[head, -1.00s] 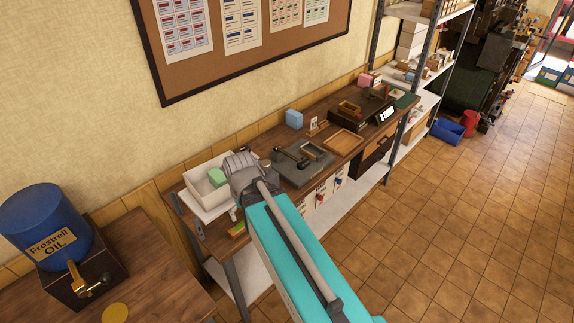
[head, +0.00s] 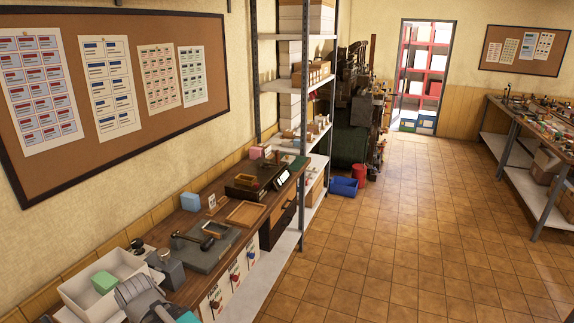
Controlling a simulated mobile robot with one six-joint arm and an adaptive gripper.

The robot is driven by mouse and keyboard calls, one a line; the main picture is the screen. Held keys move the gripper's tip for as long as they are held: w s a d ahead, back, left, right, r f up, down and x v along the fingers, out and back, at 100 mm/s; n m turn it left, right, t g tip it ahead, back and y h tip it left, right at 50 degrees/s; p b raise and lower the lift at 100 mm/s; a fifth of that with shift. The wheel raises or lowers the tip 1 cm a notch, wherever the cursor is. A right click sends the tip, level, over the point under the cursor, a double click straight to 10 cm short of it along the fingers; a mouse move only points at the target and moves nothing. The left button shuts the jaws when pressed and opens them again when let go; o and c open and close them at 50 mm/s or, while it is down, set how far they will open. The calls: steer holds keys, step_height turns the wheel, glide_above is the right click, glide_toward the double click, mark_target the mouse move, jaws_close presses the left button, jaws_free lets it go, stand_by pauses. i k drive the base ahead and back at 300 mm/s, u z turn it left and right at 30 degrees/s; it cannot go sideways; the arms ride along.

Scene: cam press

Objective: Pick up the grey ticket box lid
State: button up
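I cannot pick out the grey ticket box lid with certainty. A small dark grey block-shaped thing (head: 171,272) stands on the workbench beside the white bin, close to my arm; it is too small to tell what it is. A flat grey slab (head: 212,255) with a dark handled tool (head: 193,239) on it lies farther along the bench. My arm's grey joint and a bit of its teal link show at the lower left, in front of the white bin. My gripper's fingers do not show, so its state and any contact are hidden.
The white bin (head: 78,292) holds a green block (head: 104,282). A blue block (head: 190,202), a wooden tray (head: 246,214) and a pink block (head: 256,152) stand along the wooden bench. Shelving rises beyond it. The tiled floor (head: 400,240) to the right is largely clear.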

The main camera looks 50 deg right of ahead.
mark_target(289, 159)
steer(key=z, duration=1.6)
